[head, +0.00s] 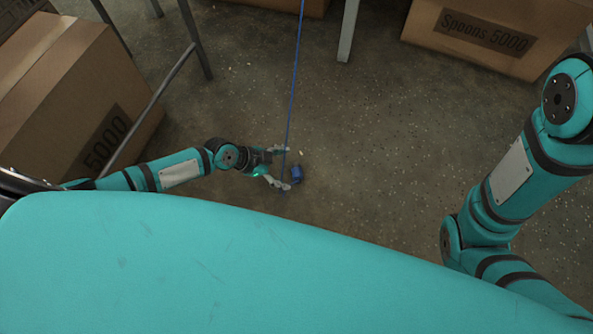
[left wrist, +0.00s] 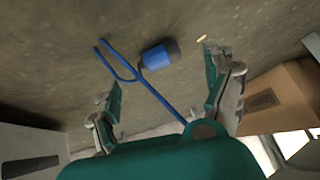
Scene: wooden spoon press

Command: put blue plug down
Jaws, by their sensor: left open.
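The blue plug (head: 297,174) is a small blue cylinder with a dark end, low over or on the concrete floor; I cannot tell if it touches. A thin blue cable (head: 294,85) runs from the top of the head view down past my left gripper (head: 279,167). In the left wrist view the plug (left wrist: 160,55) is beyond the open fingers of my left gripper (left wrist: 168,92), apart from them. The cable (left wrist: 150,85) passes between the fingers there and loops near the plug. My right gripper is not in view.
A cardboard box (head: 75,90) and grey metal legs (head: 195,40) stand at the left. A "Spoons 5000" box (head: 490,35) is at the back right. A small pale piece (left wrist: 202,38) lies near the plug. The floor (head: 370,150) to the right is clear.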

